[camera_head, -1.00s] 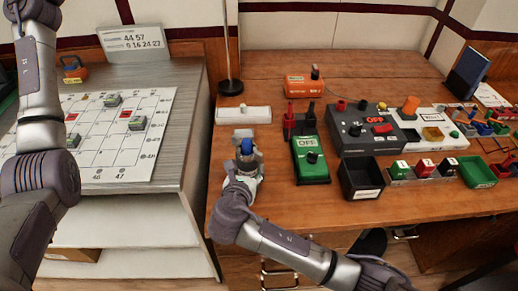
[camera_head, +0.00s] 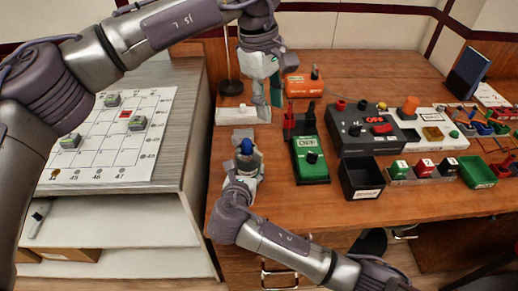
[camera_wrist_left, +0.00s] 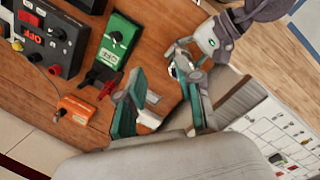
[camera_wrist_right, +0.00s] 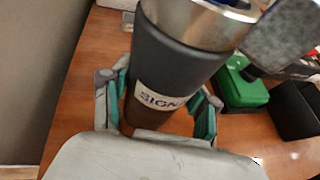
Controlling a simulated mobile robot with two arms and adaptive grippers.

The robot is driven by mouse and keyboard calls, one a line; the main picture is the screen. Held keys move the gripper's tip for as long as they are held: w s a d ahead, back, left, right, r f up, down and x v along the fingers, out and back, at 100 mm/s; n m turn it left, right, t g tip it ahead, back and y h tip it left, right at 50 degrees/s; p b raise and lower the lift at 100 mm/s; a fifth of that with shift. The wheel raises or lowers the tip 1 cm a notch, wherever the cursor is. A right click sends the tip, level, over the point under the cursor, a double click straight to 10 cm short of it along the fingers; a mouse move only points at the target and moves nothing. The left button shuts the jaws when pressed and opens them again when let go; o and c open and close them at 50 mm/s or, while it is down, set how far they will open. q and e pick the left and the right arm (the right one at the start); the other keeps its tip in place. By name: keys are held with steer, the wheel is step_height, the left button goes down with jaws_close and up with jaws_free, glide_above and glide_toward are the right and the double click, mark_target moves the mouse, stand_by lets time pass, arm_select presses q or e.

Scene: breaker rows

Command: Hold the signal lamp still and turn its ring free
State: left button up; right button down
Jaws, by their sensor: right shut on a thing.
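The signal lamp is a dark cylinder (camera_wrist_right: 172,62) with a "SIGN..." label and a shiny metal ring (camera_wrist_right: 205,20) at its top in the right wrist view. My right gripper (camera_wrist_right: 160,112) is shut on its body, one finger on each side. In the head view the lamp's blue cap (camera_head: 246,147) shows in my right gripper, near the desk's left edge; the gripper hides most of its body. My left gripper (camera_head: 265,98) is open and empty, pointing down, behind the lamp in the head view. Its spread fingers (camera_wrist_left: 160,100) also show in the left wrist view.
A white block (camera_head: 235,115) lies below my left gripper. A green OFF box (camera_head: 309,160), an orange box (camera_head: 300,86) and a black bin (camera_head: 358,180) stand to the right on the wooden desk (camera_head: 430,205). A grid board (camera_head: 85,158) lies on the left cabinet.

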mark_target(259, 153)
arm_select(q)
steer(key=shift+m+y, duration=0.4)
steer(key=shift+y, duration=0.4)
steer(key=f, duration=0.4)
steer(key=a+f, duration=0.1)
steer(key=f, duration=0.4)
steer(key=a+f, duration=0.1)
steer(key=f, duration=0.3)
steer(key=shift+s+f, duration=0.15)
steer(key=shift+f, duration=0.1)
jaws_close()
